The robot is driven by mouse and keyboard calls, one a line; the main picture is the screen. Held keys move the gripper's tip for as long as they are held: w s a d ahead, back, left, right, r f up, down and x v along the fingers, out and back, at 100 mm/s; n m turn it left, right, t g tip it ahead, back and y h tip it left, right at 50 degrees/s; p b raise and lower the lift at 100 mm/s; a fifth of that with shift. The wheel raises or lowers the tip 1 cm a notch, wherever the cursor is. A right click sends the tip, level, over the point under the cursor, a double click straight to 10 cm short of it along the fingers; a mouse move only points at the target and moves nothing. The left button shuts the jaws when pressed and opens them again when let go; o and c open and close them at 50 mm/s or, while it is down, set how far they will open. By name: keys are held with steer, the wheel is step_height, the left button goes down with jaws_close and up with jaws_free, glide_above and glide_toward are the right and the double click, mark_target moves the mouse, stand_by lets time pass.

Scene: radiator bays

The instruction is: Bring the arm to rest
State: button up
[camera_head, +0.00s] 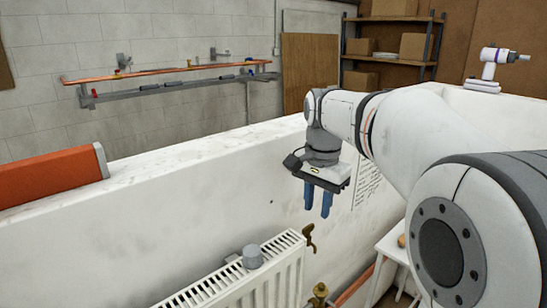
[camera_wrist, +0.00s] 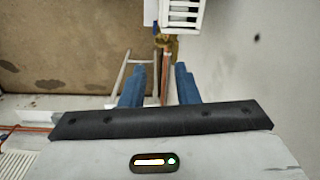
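My arm reaches in from the right in the head view, bent, with my gripper (camera_head: 317,208) pointing down in front of the low white wall (camera_head: 200,190). The two blue fingers stand apart with nothing between them. In the wrist view my gripper (camera_wrist: 160,82) also shows a gap between its fingers, with floor and a copper pipe (camera_wrist: 166,68) seen below. The gripper hangs above and to the right of the white radiator (camera_head: 255,285) and touches nothing that I can see.
A grey cap (camera_head: 252,257) sits on the radiator. A brass tap (camera_head: 309,237) projects from the wall close below my fingers, and a brass valve (camera_head: 319,294) is lower. An orange box (camera_head: 50,175) lies on the wall top. A white stool (camera_head: 391,250) stands at lower right.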

steer(key=s+f+n+t, duration=0.1)
steer(key=s+f+n, duration=0.3)
steer(key=s, duration=0.5)
steer(key=s+f+n+t, duration=0.1)
steer(key=s+f+n, duration=0.4)
steer(key=s+f, duration=0.2)
steer(key=s, duration=0.2)
steer(key=shift+s+d+t, duration=0.3)
steer(key=shift+s, duration=0.1)
steer(key=shift+f, duration=0.1)
